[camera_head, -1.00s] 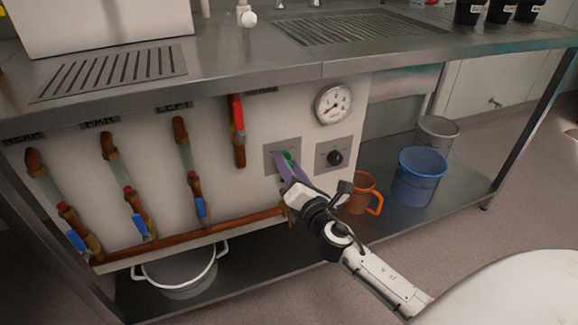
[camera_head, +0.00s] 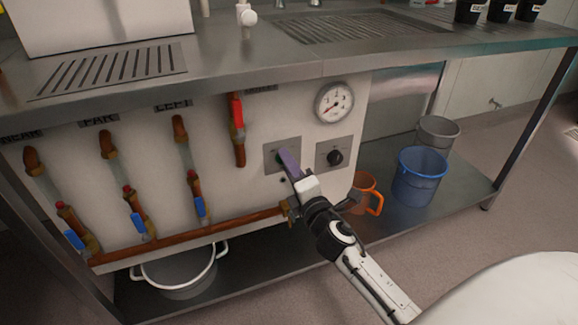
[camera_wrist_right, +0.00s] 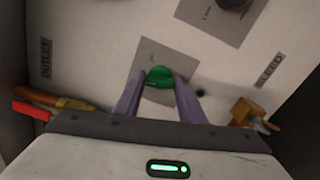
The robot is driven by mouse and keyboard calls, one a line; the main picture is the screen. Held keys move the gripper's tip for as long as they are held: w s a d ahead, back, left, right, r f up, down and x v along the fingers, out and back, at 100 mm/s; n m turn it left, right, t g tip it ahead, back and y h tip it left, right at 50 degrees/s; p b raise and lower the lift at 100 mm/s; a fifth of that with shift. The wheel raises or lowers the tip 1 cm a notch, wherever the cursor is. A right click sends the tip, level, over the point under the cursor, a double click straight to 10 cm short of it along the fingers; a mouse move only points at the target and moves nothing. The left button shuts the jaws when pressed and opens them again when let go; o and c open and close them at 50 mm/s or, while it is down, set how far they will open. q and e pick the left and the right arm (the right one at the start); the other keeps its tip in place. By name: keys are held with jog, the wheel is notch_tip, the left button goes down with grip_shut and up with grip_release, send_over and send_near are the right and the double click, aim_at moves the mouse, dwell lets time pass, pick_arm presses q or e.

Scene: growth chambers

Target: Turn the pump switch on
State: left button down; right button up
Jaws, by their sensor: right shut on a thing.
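The pump switch is a green knob (camera_wrist_right: 160,76) on a grey square plate (camera_head: 270,147) on the white panel under the bench. My right gripper (camera_head: 286,157) reaches the plate from the lower right, its purple fingers at the knob. In the right wrist view the fingers stand on either side of the green knob, shut on it. In the head view the fingers hide most of the knob. The plate's lettering is too small to read. My left gripper is not in view.
A dark knob (camera_head: 335,157) on another grey plate sits just right, below a round gauge (camera_head: 334,102). A red-handled valve (camera_head: 238,115) and several blue-handled valves are on the left. An orange jug (camera_head: 363,190) and blue bucket (camera_head: 419,177) stand on the lower shelf.

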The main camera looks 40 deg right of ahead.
pick_arm(q)
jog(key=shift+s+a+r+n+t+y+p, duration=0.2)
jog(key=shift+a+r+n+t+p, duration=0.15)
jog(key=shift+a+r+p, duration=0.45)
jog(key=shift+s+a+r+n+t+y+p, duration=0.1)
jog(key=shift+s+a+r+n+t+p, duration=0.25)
jog(key=shift+p, duration=0.8)
pick_arm(e)
jog(key=shift+f+m, duration=0.1)
jog(key=shift+m, duration=5.8)
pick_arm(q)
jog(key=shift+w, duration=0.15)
pick_arm(e)
jog(key=o, duration=1)
jog(key=shift+o, duration=0.2)
